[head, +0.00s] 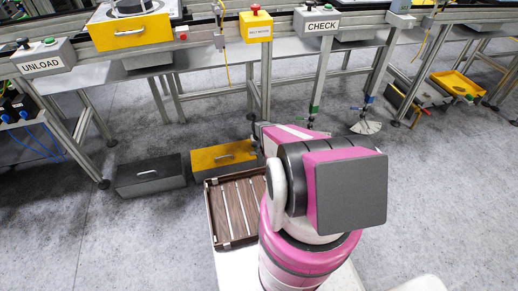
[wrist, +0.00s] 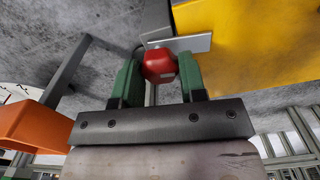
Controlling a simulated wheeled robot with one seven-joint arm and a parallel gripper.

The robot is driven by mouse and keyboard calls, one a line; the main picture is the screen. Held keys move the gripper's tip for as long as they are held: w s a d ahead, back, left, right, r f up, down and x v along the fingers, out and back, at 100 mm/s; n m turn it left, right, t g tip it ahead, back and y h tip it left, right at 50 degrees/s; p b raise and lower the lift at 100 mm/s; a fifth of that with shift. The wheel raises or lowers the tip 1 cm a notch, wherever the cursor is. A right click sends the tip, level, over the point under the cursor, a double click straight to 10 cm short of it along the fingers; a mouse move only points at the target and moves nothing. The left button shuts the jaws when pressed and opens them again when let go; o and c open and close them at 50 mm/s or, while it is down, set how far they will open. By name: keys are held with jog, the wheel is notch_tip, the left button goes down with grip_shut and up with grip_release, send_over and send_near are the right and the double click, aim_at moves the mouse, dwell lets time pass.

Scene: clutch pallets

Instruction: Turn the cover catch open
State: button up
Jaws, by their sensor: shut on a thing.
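In the wrist view, my gripper (wrist: 159,70) has two green fingers closed on the sides of a red knob (wrist: 160,62). I take this knob for the cover catch. A light metal plate (wrist: 195,44) lies right behind the knob, beside a large yellow surface (wrist: 260,40) at the upper right. Whether the catch is turned cannot be told. In the head view, my pink and grey arm hides the gripper and the knob.
In the head view, a dark box (head: 150,175) and a yellow box (head: 222,157) stand on the floor, with a slatted brown tray (head: 209,215) nearer. The UNLOAD (head: 43,62) and CHECK (head: 316,24) stations are behind. An orange part (wrist: 35,125) shows at left in the wrist view.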

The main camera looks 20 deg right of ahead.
jog(key=m, duration=0.8)
jog(key=shift+m, duration=0.4)
jog(key=m, duration=0.3)
jog(key=shift+m, duration=2.3)
jog(key=o, duration=0.9)
jog(key=shift+r, duration=0.1)
notch_tip(320, 180, up, 11)
jog(key=shift+f, duration=0.15)
